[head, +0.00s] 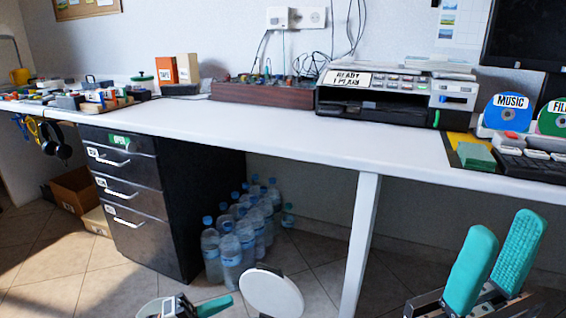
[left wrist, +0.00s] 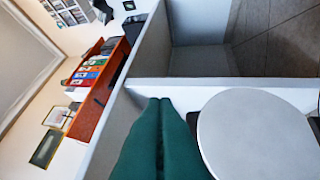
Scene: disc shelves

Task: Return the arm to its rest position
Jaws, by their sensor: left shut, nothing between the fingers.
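My left gripper (head: 228,299) is at the bottom edge of the head view, below the desk top and in front of the bottles. Much of it is cut off by the frame. In the left wrist view its two teal fingers (left wrist: 160,102) lie together, shut and empty. My right gripper (head: 506,224) is at the bottom right of the head view, below the front edge of the desk. Its teal fingers stand apart and upright, with nothing seen between them.
A long white desk (head: 290,135) crosses the head view. A black drawer unit (head: 135,200) and several water bottles (head: 240,235) stand beneath it. A white desk leg (head: 361,240) rises between the grippers. Blue MUSIC disc (head: 509,115) stands at the right.

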